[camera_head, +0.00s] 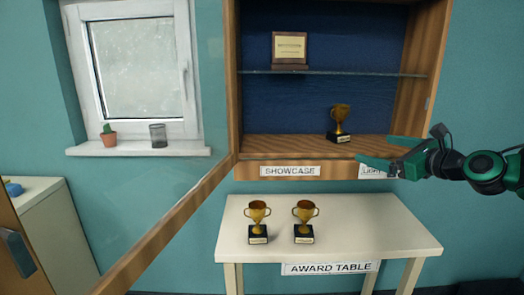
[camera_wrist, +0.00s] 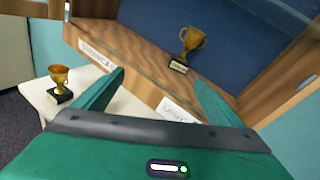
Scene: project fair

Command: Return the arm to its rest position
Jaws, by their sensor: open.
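My gripper (camera_head: 374,150) is green, open and empty. In the head view it is at the right, in front of the showcase's lower right edge. In the wrist view its two fingers (camera_wrist: 155,95) are spread apart with nothing between them. A gold trophy (camera_head: 340,121) stands upright on the showcase's bottom shelf, beyond the fingers and apart from them; it also shows in the wrist view (camera_wrist: 189,45). My arm reaches in from the right edge of the head view.
The wooden showcase (camera_head: 413,98) has its glass door (camera_head: 165,222) swung open to the left. A plaque (camera_head: 289,49) stands on its glass shelf. Below, two gold trophies (camera_head: 257,219) (camera_head: 304,219) stand on the white award table (camera_head: 385,238). Wall space at far right is clear.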

